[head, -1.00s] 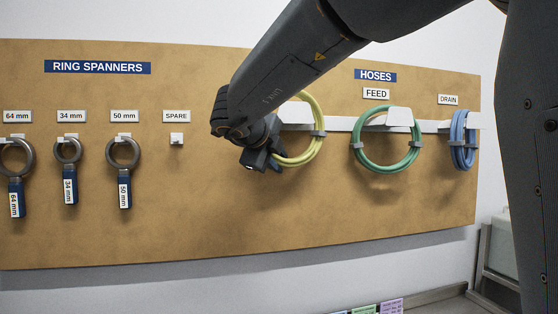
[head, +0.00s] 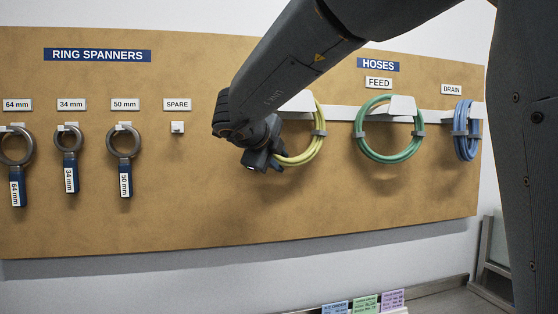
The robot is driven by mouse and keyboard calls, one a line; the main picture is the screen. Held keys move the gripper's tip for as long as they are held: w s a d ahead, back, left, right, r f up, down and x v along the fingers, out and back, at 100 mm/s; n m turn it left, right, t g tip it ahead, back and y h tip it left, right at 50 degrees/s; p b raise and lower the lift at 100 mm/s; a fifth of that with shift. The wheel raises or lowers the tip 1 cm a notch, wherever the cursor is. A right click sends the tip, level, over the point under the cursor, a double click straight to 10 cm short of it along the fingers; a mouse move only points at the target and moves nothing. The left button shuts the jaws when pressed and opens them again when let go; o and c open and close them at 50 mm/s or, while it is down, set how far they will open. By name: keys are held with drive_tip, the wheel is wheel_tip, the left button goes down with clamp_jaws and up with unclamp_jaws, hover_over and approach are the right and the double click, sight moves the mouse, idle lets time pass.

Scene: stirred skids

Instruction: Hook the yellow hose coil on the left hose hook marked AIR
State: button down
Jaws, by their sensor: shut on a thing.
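The yellow hose coil (head: 309,154) is upright in front of the board, at the left hose hook (head: 298,102). Its right side, with a grey clip, shows just right of the white hook plate. Its upper left part is hidden by the hook and my arm, so I cannot tell whether the hook bears it. My gripper (head: 275,162) is shut on the coil's lower left side. The AIR label is not visible; my arm covers that part of the board.
A green coil (head: 364,145) hangs on the FEED hook and a blue coil (head: 464,143) on the DRAIN hook, both to the right. Ring spanners (head: 123,146) hang at left, beside an empty SPARE peg (head: 177,128). Coloured labels (head: 364,303) show below.

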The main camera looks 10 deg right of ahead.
drive_tip(key=shift+r, duration=0.1)
drive_tip(key=c, duration=1.4)
unclamp_jaws()
